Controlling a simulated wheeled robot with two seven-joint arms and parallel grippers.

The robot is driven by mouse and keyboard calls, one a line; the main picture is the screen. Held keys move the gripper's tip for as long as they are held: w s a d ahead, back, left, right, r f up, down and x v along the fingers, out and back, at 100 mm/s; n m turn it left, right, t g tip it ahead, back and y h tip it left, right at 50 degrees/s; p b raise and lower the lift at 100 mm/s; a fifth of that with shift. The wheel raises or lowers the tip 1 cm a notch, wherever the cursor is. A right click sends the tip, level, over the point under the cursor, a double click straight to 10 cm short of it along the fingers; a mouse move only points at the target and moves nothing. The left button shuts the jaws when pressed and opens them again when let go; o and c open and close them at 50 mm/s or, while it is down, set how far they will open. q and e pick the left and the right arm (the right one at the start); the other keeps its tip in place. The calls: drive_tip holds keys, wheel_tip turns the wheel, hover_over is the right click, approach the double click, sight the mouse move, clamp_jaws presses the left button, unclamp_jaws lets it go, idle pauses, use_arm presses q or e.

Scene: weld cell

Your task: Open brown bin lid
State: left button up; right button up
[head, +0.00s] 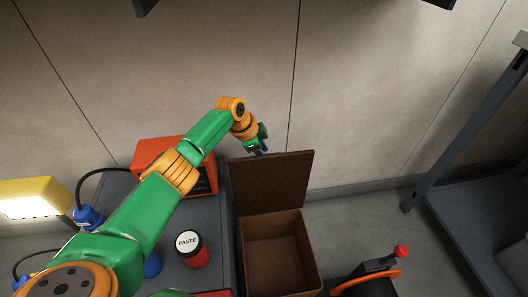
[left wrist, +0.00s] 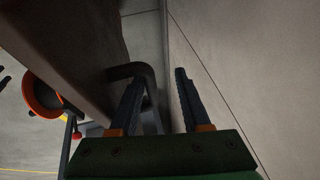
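The brown bin (head: 279,252) stands on the floor right of the grey workbench, its inside open to view and looking empty. Its brown lid (head: 271,183) stands raised, roughly upright, at the bin's back edge. My left gripper (head: 261,151) is at the lid's upper left corner, partly hidden behind it. In the left wrist view the fingers of my left gripper (left wrist: 160,77) are spread apart. A dark bent handle (left wrist: 130,70) on the lid panel (left wrist: 75,45) loops around the left finger; a gap separates it from the right finger. My right gripper is in neither view.
On the workbench (head: 222,235) stand an orange box (head: 158,152), a red paste jar (head: 189,246) and a lit yellow lamp (head: 33,198). A wall (head: 350,90) is close behind the lid. A red-knobbed device (head: 378,265) stands right of the bin.

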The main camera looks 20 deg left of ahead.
use_arm(q)
drive_tip(key=p+v, duration=0.3)
drive_tip(key=v, duration=0.3)
drive_tip(key=shift+r+p, duration=0.2)
drive_tip(key=shift+p, duration=0.2)
drive_tip(key=shift+s+a+r, duration=0.1)
drive_tip(key=shift+s+r, duration=0.15)
drive_tip(key=shift+r, duration=0.05)
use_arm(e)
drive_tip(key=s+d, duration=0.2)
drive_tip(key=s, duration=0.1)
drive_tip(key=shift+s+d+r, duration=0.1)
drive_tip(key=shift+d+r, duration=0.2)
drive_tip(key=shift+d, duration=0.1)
